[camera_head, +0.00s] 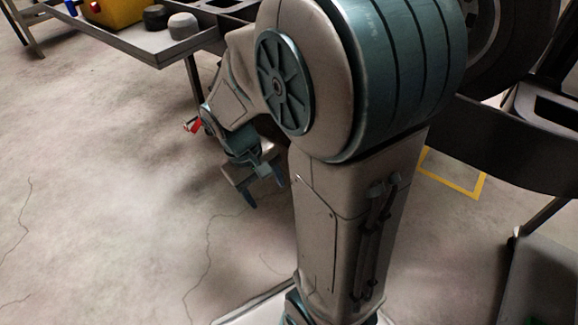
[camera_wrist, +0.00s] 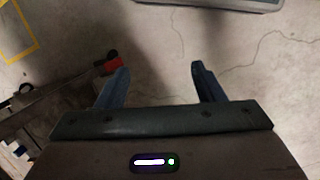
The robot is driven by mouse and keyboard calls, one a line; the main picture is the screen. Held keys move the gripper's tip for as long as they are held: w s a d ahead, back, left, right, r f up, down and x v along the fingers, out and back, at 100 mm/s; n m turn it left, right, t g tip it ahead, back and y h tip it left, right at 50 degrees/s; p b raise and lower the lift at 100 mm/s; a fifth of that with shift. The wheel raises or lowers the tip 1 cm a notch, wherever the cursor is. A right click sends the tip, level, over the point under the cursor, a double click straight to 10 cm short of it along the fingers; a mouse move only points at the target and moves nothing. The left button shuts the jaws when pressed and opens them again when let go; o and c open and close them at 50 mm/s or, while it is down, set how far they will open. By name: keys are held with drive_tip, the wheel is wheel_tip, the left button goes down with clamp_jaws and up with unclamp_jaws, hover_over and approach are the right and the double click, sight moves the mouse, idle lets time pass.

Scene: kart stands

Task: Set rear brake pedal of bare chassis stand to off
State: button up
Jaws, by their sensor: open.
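My gripper (camera_head: 265,190) hangs low over the concrete floor, with its two blue fingers apart and nothing between them. In the wrist view the open fingers (camera_wrist: 157,72) point at bare floor. A red piece with a dark end (camera_wrist: 111,66) shows close by the left finger, on a dark bar; I cannot tell whether it touches the finger or is the rear brake pedal. A small red part (camera_head: 192,125) also shows left of my wrist in the head view. My arm hides much of the stand behind it, and no pedal is clearly seen there.
A tyre (camera_head: 515,45) and dark frame (camera_head: 480,133) stand at right. Dark frame parts (camera_wrist: 28,118) lie at left in the wrist view. Floor at left is clear.

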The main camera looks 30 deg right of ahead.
drive_tip(key=w+d+f+n+g+h, duration=0.1)
drive_tip(key=w+d+f+n+h, duration=0.2)
drive_tip(key=f, duration=0.4)
drive_tip(key=w+d+f+n+g+h, duration=0.1)
drive_tip(key=w+d+f+n+h, duration=0.2)
drive_tip(key=f, duration=0.5)
drive_tip(key=w+d+f+n+h, duration=0.2)
drive_tip(key=w+f+h, duration=0.2)
drive_tip(key=f, duration=0.3)
drive_tip(key=s+d+f+n+t+h, duration=0.1)
drive_tip(key=d+f+n+t+h, duration=0.15)
drive_tip(key=f+n+t, duration=0.65)
drive_tip(key=s+d+f+n+t+h, duration=0.1)
drive_tip(key=d+f+n+t+h, duration=0.2)
drive_tip(key=f, duration=1.1)
drive_tip(key=shift+n+g+y, duration=0.4)
drive_tip(key=shift+g+y, duration=0.25)
drive_tip(key=shift+g, duration=0.05)
drive_tip(key=shift+f+b+x, duration=0.2)
drive_tip(key=shift+b+x, duration=1.5)
drive_tip(key=shift+x, duration=5.15)
drive_tip(key=shift+w+a, duration=0.1)
drive_tip(key=shift+w, duration=0.05)
